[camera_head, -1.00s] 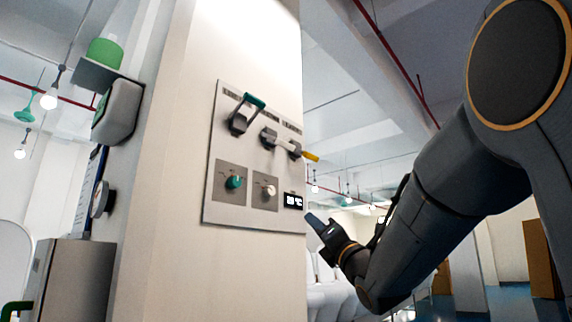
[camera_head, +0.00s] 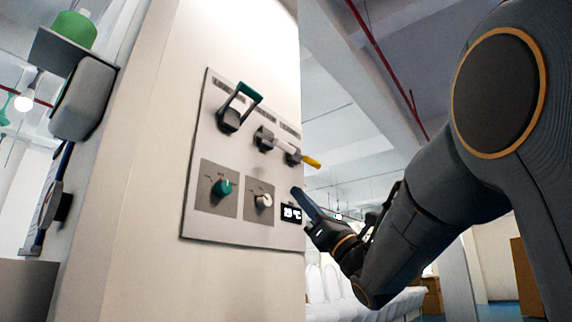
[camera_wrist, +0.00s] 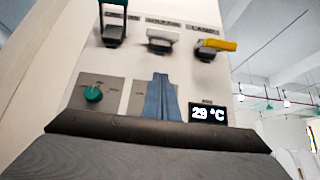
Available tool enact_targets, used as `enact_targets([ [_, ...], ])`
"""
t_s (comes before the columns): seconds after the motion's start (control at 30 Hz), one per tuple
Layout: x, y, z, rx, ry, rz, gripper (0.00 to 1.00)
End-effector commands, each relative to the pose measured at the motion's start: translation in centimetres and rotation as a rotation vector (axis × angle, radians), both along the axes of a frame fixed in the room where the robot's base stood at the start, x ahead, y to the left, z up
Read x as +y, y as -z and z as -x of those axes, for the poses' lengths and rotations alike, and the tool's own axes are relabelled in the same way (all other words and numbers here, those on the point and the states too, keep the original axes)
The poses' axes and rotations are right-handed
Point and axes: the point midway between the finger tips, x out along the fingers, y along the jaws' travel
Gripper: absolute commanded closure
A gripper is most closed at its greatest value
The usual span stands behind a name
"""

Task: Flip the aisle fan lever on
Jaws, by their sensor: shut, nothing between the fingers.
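A wall panel (camera_head: 205,150) carries three levers in a row. The lever with the green handle (camera_head: 247,92) is at the left, the white one (camera_head: 286,144) in the middle and the yellow-tipped one (camera_head: 311,161) at the right. All three also show in the wrist view: green (camera_wrist: 113,20), white (camera_wrist: 160,36), yellow (camera_wrist: 216,45). The labels above them are too blurred to read surely, so I cannot tell which is the aisle fan. My gripper (camera_head: 298,194) is shut and empty, below the yellow lever and apart from it. Its blue fingers (camera_wrist: 160,98) hide the right-hand knob in the wrist view.
Below the levers are a green knob (camera_head: 222,188), a white knob (camera_head: 264,201) and a display reading 29 °C (camera_wrist: 208,114). A grey dispenser (camera_head: 82,98) and a shelf with a green-topped container (camera_head: 74,28) stand out at the left. Right of the panel's wall is open room.

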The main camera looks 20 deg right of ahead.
Motion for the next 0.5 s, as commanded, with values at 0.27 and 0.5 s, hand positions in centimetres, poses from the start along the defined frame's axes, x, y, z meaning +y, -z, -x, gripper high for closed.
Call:
enact_targets([
  [0.27,0.4,-0.7,-0.4,0.002,-0.004,-0.001,1.00],
  [0.5,1.9,-3.8,-2.4,0.002,-0.003,0.000,1.00],
])
